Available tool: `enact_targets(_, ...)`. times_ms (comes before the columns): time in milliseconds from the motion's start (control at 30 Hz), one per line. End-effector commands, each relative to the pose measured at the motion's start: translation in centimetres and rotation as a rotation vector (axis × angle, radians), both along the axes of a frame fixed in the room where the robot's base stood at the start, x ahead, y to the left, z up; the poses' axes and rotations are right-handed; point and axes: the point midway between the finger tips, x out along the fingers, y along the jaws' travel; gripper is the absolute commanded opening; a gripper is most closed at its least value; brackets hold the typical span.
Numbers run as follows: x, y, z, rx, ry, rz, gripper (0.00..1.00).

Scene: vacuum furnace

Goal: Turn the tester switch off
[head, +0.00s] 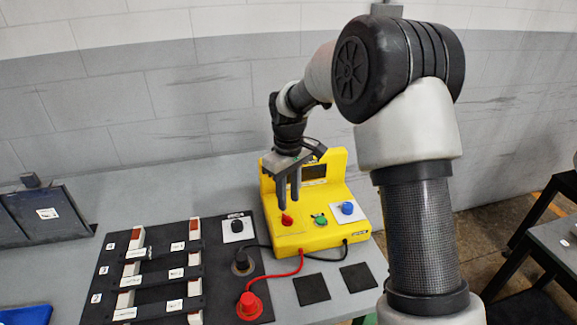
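The yellow tester (334,235) stands on the grey bench against the wall, with a dark screen (314,171) on its upright back. Its sloped front carries a red knob-like part (287,219), a green one (321,219) and a blue knob (347,208) on a white plate. I cannot tell from their labels which is the switch. My gripper (289,204) points down over the tester's left side, just above the red part. Its two fingers are apart with nothing visible between them. Whether a fingertip touches the red part is unclear.
A red plug (249,305) and a black plug (241,264) sit on a black board, joined to the tester by cables. A black knob (237,226) on a white plate and a black rack (150,275) lie left. Two black pads (312,289) lie in front.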

Motion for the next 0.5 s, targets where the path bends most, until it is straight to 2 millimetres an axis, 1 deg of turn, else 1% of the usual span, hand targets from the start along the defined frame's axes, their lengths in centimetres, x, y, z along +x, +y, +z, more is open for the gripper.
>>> enact_targets(33, 0.1, 0.0, 1.5, 0.001, -0.004, 0.000, 0.27)
enact_targets(200, 0.1, 0.1, 5.7, 0.002, -0.005, 0.000, 0.27)
enact_targets(300, 0.1, 0.1, 7.8, 0.001, -0.004, 0.000, 0.27)
enact_targets(400, 0.1, 0.1, 9.5, 0.001, -0.003, 0.000, 0.27)
enact_targets(500, 0.1, 0.0, 10.6, 0.001, -0.002, 0.000, 0.27)
